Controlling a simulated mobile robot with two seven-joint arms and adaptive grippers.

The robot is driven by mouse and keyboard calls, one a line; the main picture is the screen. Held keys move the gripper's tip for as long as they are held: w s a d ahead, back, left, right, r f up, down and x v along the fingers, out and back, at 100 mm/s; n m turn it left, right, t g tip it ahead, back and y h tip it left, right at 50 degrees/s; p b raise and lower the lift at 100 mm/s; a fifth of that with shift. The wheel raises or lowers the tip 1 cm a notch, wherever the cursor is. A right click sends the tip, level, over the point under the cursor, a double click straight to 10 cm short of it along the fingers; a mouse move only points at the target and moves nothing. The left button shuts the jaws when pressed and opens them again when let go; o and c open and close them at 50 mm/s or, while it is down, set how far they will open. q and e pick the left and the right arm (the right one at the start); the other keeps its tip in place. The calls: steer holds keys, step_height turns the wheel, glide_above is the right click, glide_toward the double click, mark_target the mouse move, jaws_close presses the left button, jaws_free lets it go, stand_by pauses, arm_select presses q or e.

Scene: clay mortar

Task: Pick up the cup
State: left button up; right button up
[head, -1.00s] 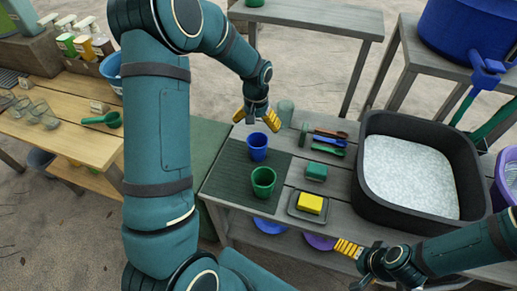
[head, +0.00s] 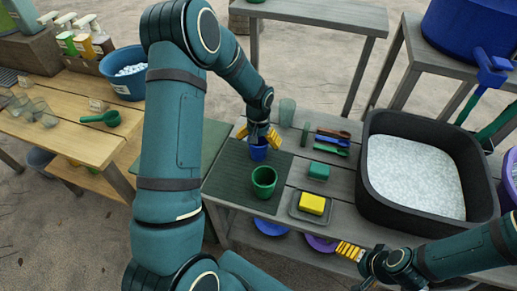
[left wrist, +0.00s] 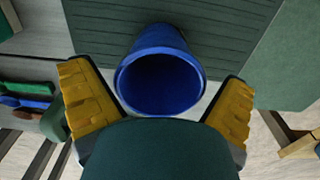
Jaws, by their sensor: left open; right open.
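A blue cup (head: 258,152) stands on the dark ribbed mat (head: 225,184) on the grey table. It also shows in the left wrist view (left wrist: 160,75), its open mouth toward the camera. My left gripper (head: 259,135) is at the blue cup, its yellow fingers open. In the left wrist view the fingers (left wrist: 158,108) lie apart on either side of the cup's near rim; I cannot tell whether they touch it. A green cup (head: 264,182) stands on the mat in front of the blue one. My right gripper (head: 350,251) is open and empty by the table's front edge.
A yellow sponge (head: 311,204) lies on a small tray, with a green block (head: 319,171) behind it. A clear greenish glass (head: 287,112) and several utensils (head: 331,142) lie farther back. A black tub (head: 372,203) of white granules fills the right side.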

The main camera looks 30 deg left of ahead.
arm_select(q)
steer(key=c, duration=1.1)
steer(key=shift+c, duration=0.2)
